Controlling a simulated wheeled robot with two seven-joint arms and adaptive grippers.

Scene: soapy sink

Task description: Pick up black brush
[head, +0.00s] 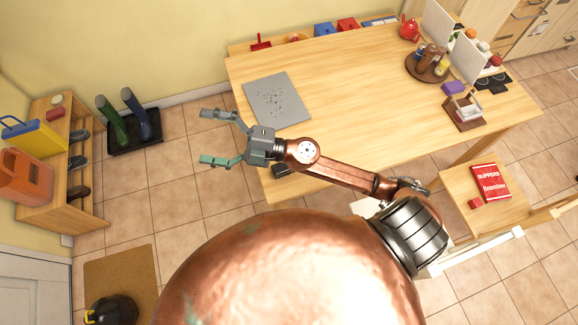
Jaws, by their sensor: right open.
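My right gripper (208,137) is open and empty, with its two grey-green fingers spread apart. It shows over the tiled floor, just left of the wooden table (345,85). Its arm crosses the near left part of the table. A small dark object (282,170) lies near the table's near left corner, partly hidden by my right arm; I cannot tell whether it is the black brush. No other thing can be made out as a brush. My left gripper is not in view.
A grey speckled board (278,100) lies on the table's left. A round brown tray (427,66) with bottles, a red teapot (409,28) and a small wooden stand (464,112) are at the right. Boots (128,115) stand by the wall. The table's middle is clear.

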